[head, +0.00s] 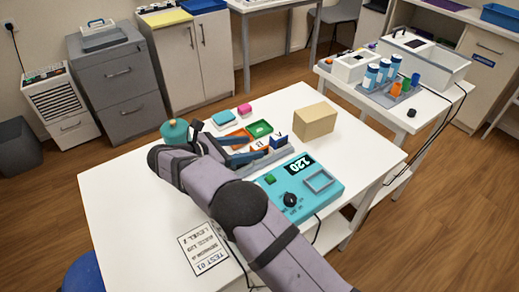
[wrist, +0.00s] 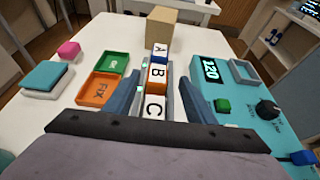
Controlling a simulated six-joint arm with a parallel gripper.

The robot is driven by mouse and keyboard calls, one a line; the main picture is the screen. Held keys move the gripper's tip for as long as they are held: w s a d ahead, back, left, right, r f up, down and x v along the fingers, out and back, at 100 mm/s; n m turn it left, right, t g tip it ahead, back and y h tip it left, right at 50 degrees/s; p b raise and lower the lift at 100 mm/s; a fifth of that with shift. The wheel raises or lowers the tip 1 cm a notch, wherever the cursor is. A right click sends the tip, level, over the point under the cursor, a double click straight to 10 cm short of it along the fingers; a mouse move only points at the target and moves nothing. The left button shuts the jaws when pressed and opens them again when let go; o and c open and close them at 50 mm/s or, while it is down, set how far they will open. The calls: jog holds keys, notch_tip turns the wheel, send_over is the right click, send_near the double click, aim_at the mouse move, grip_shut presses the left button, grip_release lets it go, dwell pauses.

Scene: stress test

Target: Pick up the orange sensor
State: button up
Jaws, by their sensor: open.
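An orange block lettered B (wrist: 158,74), which looks like the orange sensor, stands in a row in a narrow holder in the wrist view. A blue block lettered A (wrist: 160,52) stands behind it and a block lettered C (wrist: 154,108) in front. In the head view the orange block (head: 258,144) shows just left of the blue block (head: 278,140). My gripper (wrist: 158,92) is open, with one blue-grey finger on each side of the row. I cannot tell its height above the blocks. The lower part of the orange block is hidden.
Left of the row are an orange FIX tray (wrist: 102,89) and a green OK tray (wrist: 116,63). A tan box (head: 314,121) stands behind. A teal unit reading 120 (head: 320,200) is close on the right. Clear white table (head: 130,210) lies at left.

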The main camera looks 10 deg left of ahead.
aim_at(257, 145)
jog(key=shift+p+x, duration=0.65)
jog(key=shift+x, duration=2)
jog(key=shift+w+a, duration=0.15)
jog(key=c, duration=1.2)
